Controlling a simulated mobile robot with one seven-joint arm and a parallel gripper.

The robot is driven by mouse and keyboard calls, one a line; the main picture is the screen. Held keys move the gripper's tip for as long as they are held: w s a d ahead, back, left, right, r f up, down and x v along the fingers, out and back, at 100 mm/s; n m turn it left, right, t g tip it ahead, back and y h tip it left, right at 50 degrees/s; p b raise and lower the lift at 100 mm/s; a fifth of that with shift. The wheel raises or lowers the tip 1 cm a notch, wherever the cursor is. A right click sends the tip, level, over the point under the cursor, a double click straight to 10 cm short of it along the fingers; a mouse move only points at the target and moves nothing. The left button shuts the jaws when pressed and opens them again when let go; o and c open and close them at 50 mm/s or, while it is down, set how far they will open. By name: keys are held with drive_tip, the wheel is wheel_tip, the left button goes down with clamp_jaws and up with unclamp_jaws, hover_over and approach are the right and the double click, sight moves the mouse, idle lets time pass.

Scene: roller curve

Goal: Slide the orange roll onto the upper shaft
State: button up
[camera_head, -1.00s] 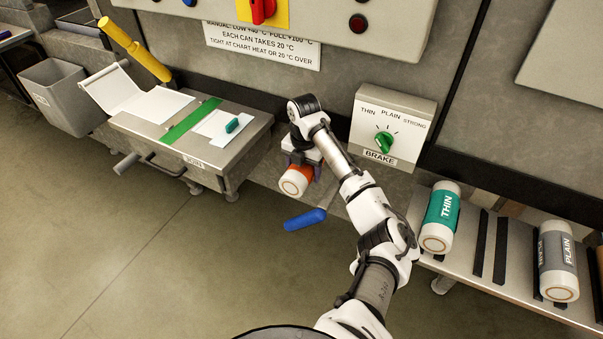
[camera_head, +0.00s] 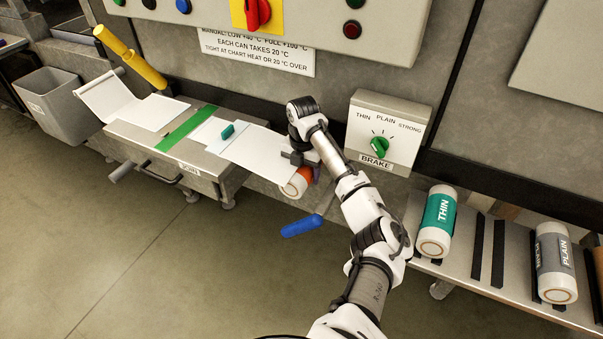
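The orange roll (camera_head: 295,186) is a white cylinder with an orange band, below my gripper and left of the brake box. Its near end faces the camera; my gripper and a white sheet hide part of it. My gripper (camera_head: 297,159) points down at the roll's upper side, its dark fingers close to or touching the roll and sheet edge. I cannot tell whether they are shut on it. The upper shaft cannot be made out; whether the roll is around a shaft is hidden. A blue handle (camera_head: 302,226) on a thin metal rod sticks out below the roll.
A white sheet (camera_head: 262,150) runs from the metal table (camera_head: 205,172) to the roll. The table carries a green strip (camera_head: 186,128) and a teal piece (camera_head: 227,131). The brake box (camera_head: 388,135) stands right of my gripper. THIN (camera_head: 437,220) and PLAIN (camera_head: 555,262) rolls lie on the right-hand rack.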

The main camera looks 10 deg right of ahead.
drive_tip(key=shift+w+r, duration=0.1)
drive_tip(key=shift+r, duration=0.05)
drive_tip(key=o, duration=1.4)
drive_tip(key=shift+d, duration=0.1)
